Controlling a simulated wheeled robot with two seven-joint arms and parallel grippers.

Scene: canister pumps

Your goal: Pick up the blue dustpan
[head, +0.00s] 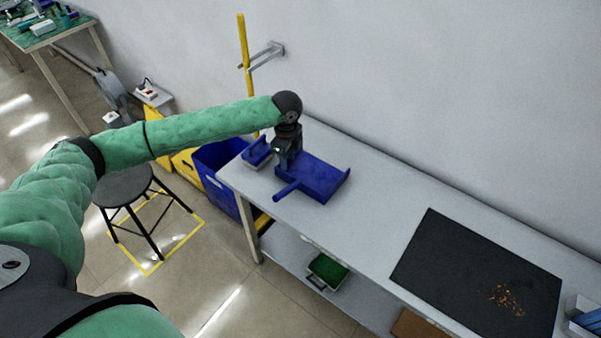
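The blue dustpan (318,182) lies flat on the left part of the grey table, its handle (286,190) pointing to the front left. My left arm, in a green sleeve, reaches across from the left. My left gripper (284,166) points down at the dustpan's left side, over or beside it. Its fingers are small and dark, so I cannot tell whether they are open or touch the dustpan. A blue brush-like thing (257,152) lies just left of the gripper. My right gripper is not in view.
The grey table (365,216) runs along the wall. A black mat (450,272) with orange crumbs (507,299) lies on its right part; the middle is clear. A blue bin (222,180) and a black stool (122,187) stand left. A yellow pole (243,55) rises behind.

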